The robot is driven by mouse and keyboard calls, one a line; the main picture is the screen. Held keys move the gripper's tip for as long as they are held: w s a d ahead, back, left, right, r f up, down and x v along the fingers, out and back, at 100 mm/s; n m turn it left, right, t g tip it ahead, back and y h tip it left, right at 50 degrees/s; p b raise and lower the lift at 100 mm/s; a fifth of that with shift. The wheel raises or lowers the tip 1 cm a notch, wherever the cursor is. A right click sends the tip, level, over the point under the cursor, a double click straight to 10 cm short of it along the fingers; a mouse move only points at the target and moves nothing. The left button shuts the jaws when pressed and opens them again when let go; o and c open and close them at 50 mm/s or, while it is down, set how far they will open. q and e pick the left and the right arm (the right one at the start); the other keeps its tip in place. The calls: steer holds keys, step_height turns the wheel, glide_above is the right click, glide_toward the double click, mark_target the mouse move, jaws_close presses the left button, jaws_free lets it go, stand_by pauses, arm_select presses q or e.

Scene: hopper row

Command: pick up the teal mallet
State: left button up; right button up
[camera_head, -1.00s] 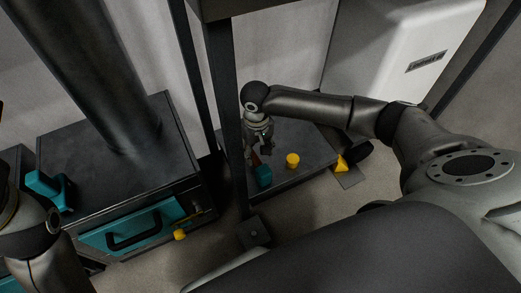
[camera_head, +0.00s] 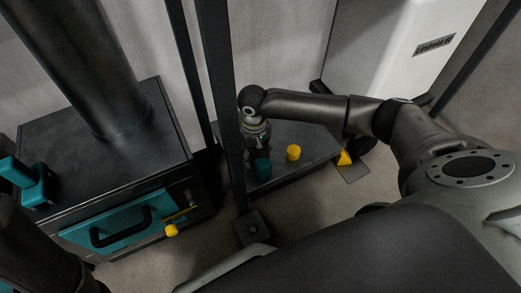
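A yellow cylinder (camera_head: 293,152) stands on the dark platform (camera_head: 318,148), right of the mallet. A dark upright post (camera_head: 222,100) rises just left of my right gripper. A dark cabinet with a teal hatch (camera_head: 120,222) and a teal block-shaped part (camera_head: 28,182) stands at left.

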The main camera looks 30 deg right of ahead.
jaws_close()
stand_by(0.4)
